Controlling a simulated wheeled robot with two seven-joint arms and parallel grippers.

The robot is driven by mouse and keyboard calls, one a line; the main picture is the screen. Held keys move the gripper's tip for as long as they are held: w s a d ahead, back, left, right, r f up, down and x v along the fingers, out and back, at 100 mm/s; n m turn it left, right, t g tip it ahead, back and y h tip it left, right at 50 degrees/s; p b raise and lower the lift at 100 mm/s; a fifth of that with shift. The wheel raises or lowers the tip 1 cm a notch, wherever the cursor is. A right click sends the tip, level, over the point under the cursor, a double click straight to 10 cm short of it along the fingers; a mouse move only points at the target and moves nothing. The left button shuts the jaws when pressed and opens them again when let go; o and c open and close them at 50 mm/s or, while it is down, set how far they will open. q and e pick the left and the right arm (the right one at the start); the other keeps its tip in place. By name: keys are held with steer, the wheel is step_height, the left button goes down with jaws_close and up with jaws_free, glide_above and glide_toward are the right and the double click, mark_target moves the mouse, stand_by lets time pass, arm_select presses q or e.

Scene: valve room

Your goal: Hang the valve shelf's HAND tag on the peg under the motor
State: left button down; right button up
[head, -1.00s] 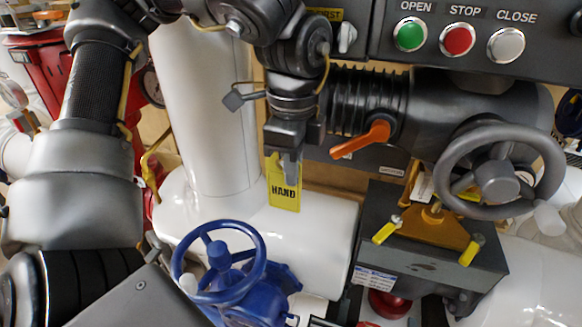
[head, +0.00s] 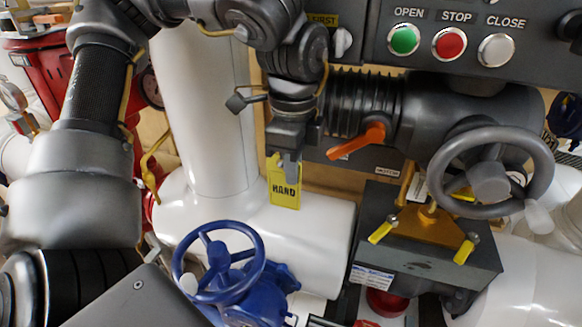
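My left gripper (head: 290,160) is shut on the top of the yellow HAND tag (head: 285,193), which hangs upright below the fingers, in front of a white pipe. The dark grey motor (head: 420,110) with its ribbed bellows is to the right of the gripper. A strip below it carries a small MOTOR label (head: 388,170). I cannot make out a peg there. My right gripper is not in view.
A blue handwheel valve (head: 218,262) stands below the tag. An orange lever (head: 358,141) and a grey handwheel (head: 490,178) stick out at the motor. A dark box (head: 430,250) with yellow-tipped handles sits below. The control panel (head: 470,20) is above.

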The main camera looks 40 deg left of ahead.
arm_select(q)
steer(key=shift+w+a+f+p, duration=0.2)
steer(key=shift+w+p, duration=0.1)
steer(key=shift+p, duration=0.05)
stand_by(0.7)
stand_by(0.4)
steer(key=c, duration=1.1)
jaws_free()
steer(key=shift+c, duration=0.2)
steer(key=shift+r, duration=0.2)
